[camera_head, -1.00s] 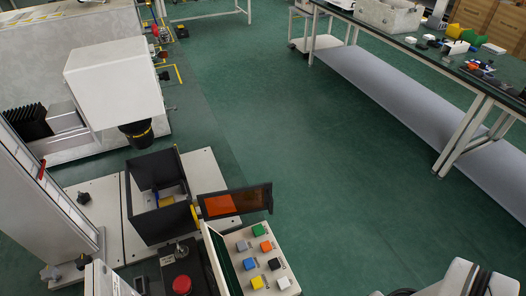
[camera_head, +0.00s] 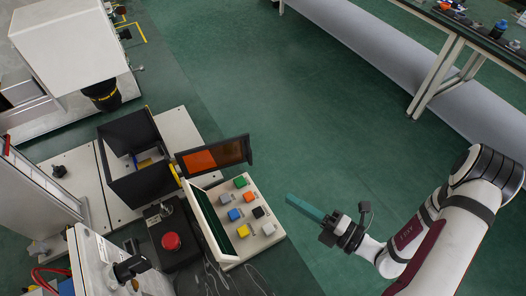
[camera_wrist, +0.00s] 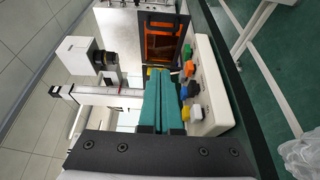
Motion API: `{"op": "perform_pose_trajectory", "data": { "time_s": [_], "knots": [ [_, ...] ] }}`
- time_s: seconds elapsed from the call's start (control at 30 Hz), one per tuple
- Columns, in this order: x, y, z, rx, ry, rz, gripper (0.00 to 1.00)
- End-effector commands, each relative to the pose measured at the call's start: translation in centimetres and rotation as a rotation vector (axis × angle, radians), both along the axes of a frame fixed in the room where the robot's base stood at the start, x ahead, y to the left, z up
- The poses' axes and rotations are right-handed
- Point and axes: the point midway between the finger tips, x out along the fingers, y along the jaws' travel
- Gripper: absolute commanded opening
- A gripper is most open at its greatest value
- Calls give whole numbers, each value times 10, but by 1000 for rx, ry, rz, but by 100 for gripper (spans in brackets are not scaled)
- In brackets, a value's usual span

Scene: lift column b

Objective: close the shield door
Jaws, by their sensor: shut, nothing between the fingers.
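The shield door (camera_head: 213,156) is a dark frame with an orange window. It stands swung out to the right from the black shield box (camera_head: 132,158), whose front is open. In the wrist view the door (camera_wrist: 163,42) shows at the top, beyond the fingertips. My gripper (camera_head: 290,199) has long teal fingers, shut and empty, pointing left in the head view. It is in the air to the right of the button panel and apart from the door. The gripper also shows in the wrist view (camera_wrist: 166,72).
A button panel (camera_head: 228,254) with several coloured buttons stands just in front of the door. A red emergency button (camera_head: 171,241) sits left of it. A white machine head (camera_head: 70,45) is behind the box. Green floor to the right is free up to a bench (camera_head: 440,40).

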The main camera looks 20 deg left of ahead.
Motion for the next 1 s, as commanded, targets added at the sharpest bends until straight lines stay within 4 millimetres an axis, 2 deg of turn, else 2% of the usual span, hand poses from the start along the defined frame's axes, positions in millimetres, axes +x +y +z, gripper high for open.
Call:
{"op": "perform_pose_trajectory", "data": {
  "time_s": [0.17, 0.5, 0.7, 1.0],
  "knots": [
    [7, 23, -1, 1, 6, 4, 0],
    [33, 93, -2, 0, 1, 8, 0],
    [62, 105, -2, -1, -2, 3, 0],
    [72, 109, -3, -1, 1, 2, 0]
  ]
}}
